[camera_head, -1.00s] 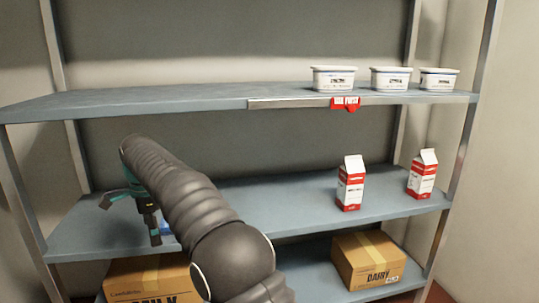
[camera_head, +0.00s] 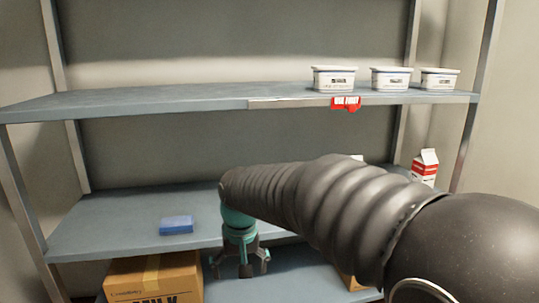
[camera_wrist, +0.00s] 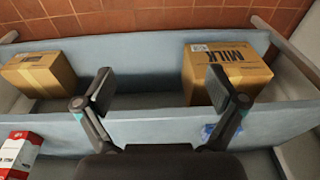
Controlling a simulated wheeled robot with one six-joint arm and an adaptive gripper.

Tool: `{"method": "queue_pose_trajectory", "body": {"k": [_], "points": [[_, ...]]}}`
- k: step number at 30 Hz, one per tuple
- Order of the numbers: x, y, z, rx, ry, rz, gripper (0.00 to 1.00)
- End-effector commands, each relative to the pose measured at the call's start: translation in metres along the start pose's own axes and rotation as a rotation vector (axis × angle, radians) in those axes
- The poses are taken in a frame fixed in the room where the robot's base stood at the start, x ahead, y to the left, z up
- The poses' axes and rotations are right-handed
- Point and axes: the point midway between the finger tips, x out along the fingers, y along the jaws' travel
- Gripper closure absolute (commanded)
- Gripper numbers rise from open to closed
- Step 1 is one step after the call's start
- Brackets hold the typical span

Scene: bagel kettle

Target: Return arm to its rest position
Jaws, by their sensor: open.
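My gripper (camera_head: 240,264) points downward in front of the middle shelf's front edge, left of centre in the head view. In the wrist view my gripper (camera_wrist: 160,88) has its two fingers spread wide with nothing between them. My dark ribbed arm crosses the right half of the head view and hides part of the shelves. A blue block (camera_head: 176,225) lies on the middle shelf (camera_head: 105,222), left of my gripper and apart from it.
Three white tubs (camera_head: 334,78) stand on the top shelf (camera_head: 200,98) above a red tag (camera_head: 346,103). A red-and-white carton (camera_head: 425,166) stands at right; another is mostly hidden behind my arm. A milk box (camera_head: 155,275) sits on the bottom shelf, lower left.

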Motion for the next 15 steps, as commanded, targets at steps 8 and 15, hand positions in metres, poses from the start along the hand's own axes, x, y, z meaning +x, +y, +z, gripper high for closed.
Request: {"method": "queue_pose_trajectory", "body": {"k": [8,15], "points": [[-0.02,0.072,0.082,-0.066,0.078,0.011,0.05],[-0.027,0.116,0.154,-0.019,0.147,0.032,0.05]]}}
